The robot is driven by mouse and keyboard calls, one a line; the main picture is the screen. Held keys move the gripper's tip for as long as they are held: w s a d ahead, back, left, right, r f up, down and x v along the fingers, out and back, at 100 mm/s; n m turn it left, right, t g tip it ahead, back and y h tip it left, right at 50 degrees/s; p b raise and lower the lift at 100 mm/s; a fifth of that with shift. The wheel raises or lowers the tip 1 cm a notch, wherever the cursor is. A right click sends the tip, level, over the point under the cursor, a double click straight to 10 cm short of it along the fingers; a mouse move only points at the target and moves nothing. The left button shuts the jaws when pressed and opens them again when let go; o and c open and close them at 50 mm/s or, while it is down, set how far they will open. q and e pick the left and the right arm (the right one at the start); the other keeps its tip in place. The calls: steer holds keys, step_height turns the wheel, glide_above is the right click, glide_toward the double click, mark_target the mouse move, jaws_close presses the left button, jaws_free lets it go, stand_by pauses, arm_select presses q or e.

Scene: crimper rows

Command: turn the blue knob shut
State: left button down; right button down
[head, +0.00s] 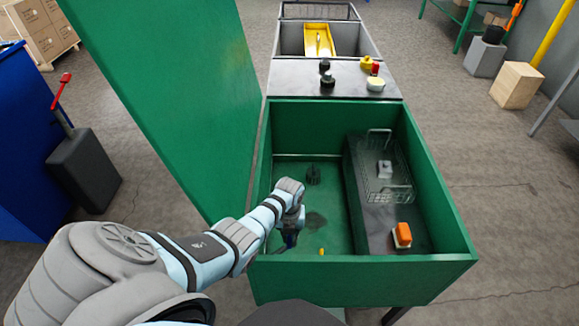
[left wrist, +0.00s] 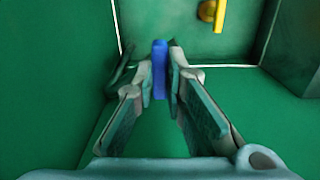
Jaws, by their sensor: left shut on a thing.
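The blue knob (left wrist: 159,66) shows in the left wrist view as an upright blue bar between my fingertips. My left gripper (left wrist: 160,88) is shut on it, with one finger on each side. In the head view my left gripper (head: 287,242) is inside the green cabinet, low at its near left. The arm and gripper hide most of the knob there. My right gripper is in neither view.
A yellow handle (left wrist: 213,12) is just beyond the knob. The green cabinet (head: 360,280) has walls all round and a dark raised shelf (head: 380,219) at right with a wire basket (head: 383,180) and an orange-topped block (head: 403,234). A tall green panel (head: 180,90) stands at left.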

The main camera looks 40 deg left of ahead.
mark_target(290, 238)
arm_select(q)
steer(key=c, duration=1.6)
jaws_free()
steer(key=shift+c, duration=0.2)
step_height(290, 238, up, 12)
